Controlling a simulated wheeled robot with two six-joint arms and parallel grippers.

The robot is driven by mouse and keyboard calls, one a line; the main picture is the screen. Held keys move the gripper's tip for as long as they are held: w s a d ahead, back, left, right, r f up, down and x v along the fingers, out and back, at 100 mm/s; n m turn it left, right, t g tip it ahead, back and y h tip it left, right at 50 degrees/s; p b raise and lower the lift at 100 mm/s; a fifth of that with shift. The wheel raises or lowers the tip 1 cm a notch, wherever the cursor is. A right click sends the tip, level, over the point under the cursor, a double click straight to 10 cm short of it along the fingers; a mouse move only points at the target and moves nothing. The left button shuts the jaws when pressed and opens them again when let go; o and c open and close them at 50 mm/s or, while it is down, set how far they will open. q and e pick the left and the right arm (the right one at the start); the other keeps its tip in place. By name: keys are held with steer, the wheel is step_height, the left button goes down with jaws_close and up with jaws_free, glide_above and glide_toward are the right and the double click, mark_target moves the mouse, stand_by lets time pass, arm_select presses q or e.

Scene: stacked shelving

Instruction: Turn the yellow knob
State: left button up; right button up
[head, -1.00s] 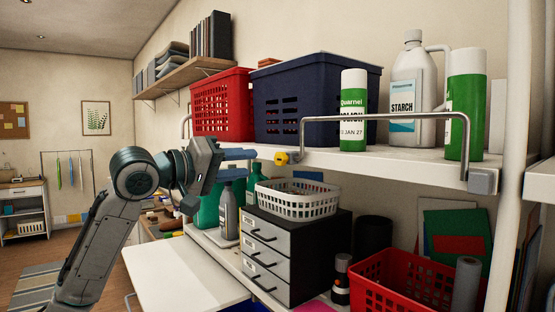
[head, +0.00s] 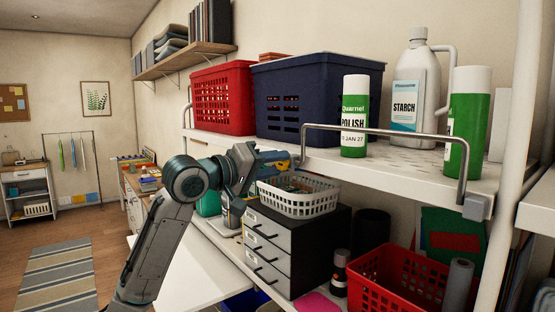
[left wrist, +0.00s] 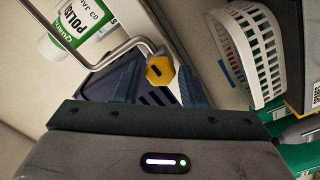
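The yellow knob (left wrist: 160,70) shows in the left wrist view as a faceted cap with a dark slot, near the base of the bent metal rail. In the head view only a little of the yellow knob (head: 283,165) shows behind my gripper, at the left end of the rail on the upper shelf's front edge. My left gripper (head: 274,160) reaches it from the left. In the left wrist view my left gripper (left wrist: 161,74) is open, one blue finger on each side of the knob, with gaps showing. My right gripper is in neither view.
The metal rail (head: 390,127) runs along the upper shelf edge (head: 400,172). A white basket (head: 299,198) on grey drawers (head: 270,250) stands just below my gripper. A navy crate (head: 318,95), a red crate (head: 222,100) and bottles stand above.

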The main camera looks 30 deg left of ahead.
arm_select(q)
steer(key=c, duration=0.5)
steer(key=shift+o, duration=0.2)
steer(key=shift+r+m+p, duration=0.1)
steer(key=shift+m+p, duration=0.35)
steer(key=shift+m, duration=1.25)
steer(key=shift+p, duration=0.3)
steer(key=shift+m+p, duration=0.45)
steer(key=shift+m, duration=1.25)
